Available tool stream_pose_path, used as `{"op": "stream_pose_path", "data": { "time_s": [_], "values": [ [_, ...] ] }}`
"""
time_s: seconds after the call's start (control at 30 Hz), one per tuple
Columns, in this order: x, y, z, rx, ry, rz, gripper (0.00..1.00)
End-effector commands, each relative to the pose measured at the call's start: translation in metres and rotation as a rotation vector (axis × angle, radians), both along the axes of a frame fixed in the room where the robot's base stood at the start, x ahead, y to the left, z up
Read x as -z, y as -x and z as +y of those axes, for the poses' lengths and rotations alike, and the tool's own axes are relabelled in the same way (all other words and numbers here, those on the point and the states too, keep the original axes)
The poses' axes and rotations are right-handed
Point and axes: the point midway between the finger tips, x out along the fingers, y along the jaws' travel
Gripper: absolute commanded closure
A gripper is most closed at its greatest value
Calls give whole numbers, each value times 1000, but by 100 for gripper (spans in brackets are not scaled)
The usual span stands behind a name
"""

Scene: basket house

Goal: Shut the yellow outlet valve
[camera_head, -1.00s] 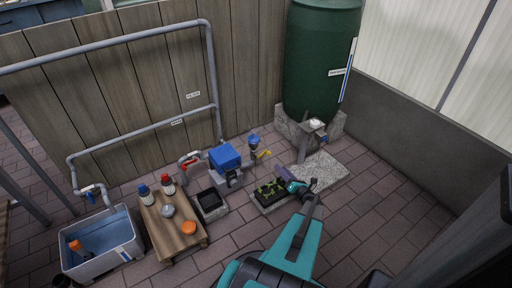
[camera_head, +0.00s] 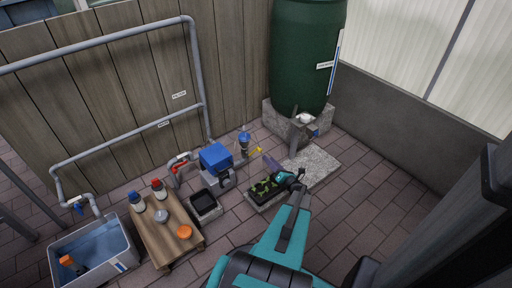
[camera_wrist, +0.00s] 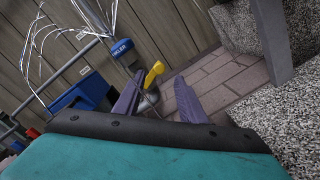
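The yellow outlet valve (camera_head: 259,149) is a small lever just right of the blue-topped filter (camera_head: 244,138), in front of the wooden fence. In the wrist view the yellow lever (camera_wrist: 154,73) stands tilted just beyond my fingertips, roughly between them. My gripper (camera_head: 269,161) is close to the valve, on its near right side. In the wrist view my gripper (camera_wrist: 157,92) is open, with its two purple-grey fingers apart and nothing held. A gap between the fingers and the lever seems to remain, but its depth is hard to tell. The valve's body is partly hidden behind the left finger.
The blue pump (camera_head: 215,156) is left of the filter. A green water tank (camera_head: 305,60) on a concrete base stands behind right. A wooden table (camera_head: 165,236) with bottles is at left. The paving at right is free.

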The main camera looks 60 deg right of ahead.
Motion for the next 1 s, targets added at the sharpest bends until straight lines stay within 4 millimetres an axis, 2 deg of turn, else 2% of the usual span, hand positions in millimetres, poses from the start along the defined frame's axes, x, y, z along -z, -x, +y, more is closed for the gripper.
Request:
{"op": "stream_pose_path", "data": {
  "time_s": [0.7,1.0],
  "values": [
    [2,-90,-38,-5,2,-1,63],
    [1,-117,-49,-4,1,-1,63]
  ]
}}
